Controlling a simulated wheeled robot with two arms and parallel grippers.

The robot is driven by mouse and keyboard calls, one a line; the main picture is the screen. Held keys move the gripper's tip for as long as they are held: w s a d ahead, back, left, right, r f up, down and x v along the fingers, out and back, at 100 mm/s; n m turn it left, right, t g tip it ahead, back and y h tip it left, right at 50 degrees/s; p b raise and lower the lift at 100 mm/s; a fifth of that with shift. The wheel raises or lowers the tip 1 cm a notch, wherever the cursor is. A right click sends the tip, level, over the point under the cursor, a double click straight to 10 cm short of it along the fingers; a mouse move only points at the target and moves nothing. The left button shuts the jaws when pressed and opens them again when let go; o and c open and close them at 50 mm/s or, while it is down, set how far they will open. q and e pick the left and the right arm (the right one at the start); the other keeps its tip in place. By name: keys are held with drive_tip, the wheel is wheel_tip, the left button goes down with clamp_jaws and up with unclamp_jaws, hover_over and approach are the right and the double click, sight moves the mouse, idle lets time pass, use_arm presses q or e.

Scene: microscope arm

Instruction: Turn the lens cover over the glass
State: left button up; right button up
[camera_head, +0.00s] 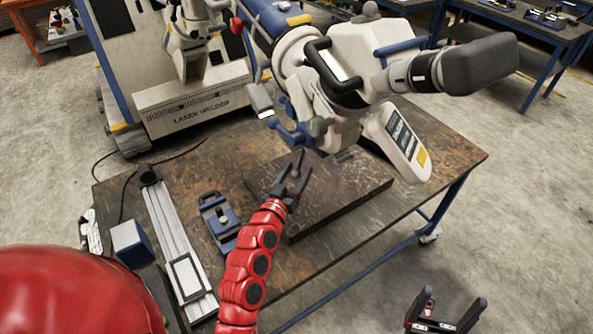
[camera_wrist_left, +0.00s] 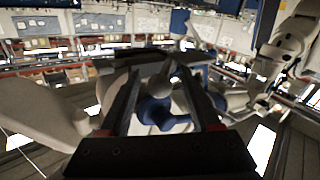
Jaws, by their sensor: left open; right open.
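The white and blue microscope head (camera_head: 352,50) hangs over the dark block on the workbench. Below its barrel are a blue bracket (camera_head: 290,128) and a small pale flat plate (camera_head: 261,99). I cannot tell for sure which part is the lens cover or the glass. My left gripper (camera_head: 299,176) is open and empty, just below the blue bracket. In the left wrist view, a blue part with a rounded grey end (camera_wrist_left: 156,108) shows between its fingers; I cannot tell the gap. My right gripper (camera_head: 446,312) is open and empty at the bottom right, off the bench.
The dark flat block (camera_head: 340,205) lies under the microscope. A blue fixture (camera_head: 219,219) and a long metal rail (camera_head: 172,232) lie to the left. The laser welder cabinet (camera_head: 195,106) stands behind. Open floor lies right of the bench.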

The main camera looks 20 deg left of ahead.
use_arm(q)
clamp_jaws()
idle(1.4)
